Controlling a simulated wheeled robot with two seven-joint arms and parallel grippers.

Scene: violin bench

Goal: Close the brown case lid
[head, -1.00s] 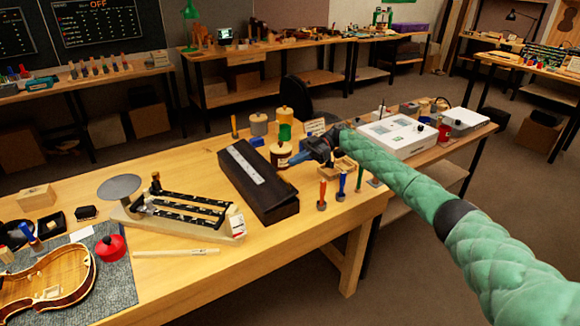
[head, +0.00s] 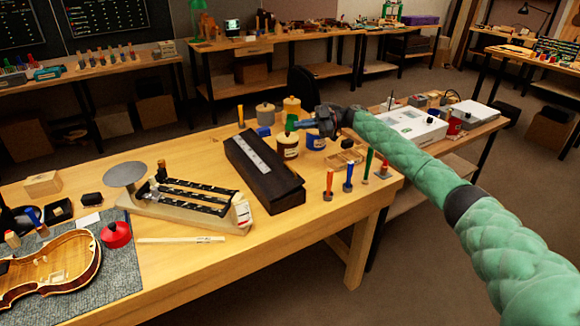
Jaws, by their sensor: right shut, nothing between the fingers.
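The brown case (head: 275,186) is a long, dark box lying at an angle in the middle of the workbench. A pale strip (head: 254,158) runs along its top. Its lid looks down flat, with no clear gap, though a small gap would be hard to see. My right gripper (head: 300,124) is shut and empty. It hovers beyond the case's far right side, above a group of jars, apart from the case. My left gripper is out of view.
Close behind the case stand a dark-labelled jar (head: 288,147) and a blue jar (head: 316,140). Upright handled tools (head: 347,176) stand right of it. A rack on a wooden base (head: 188,205) is at its left, and a violin (head: 50,268) lies farther left.

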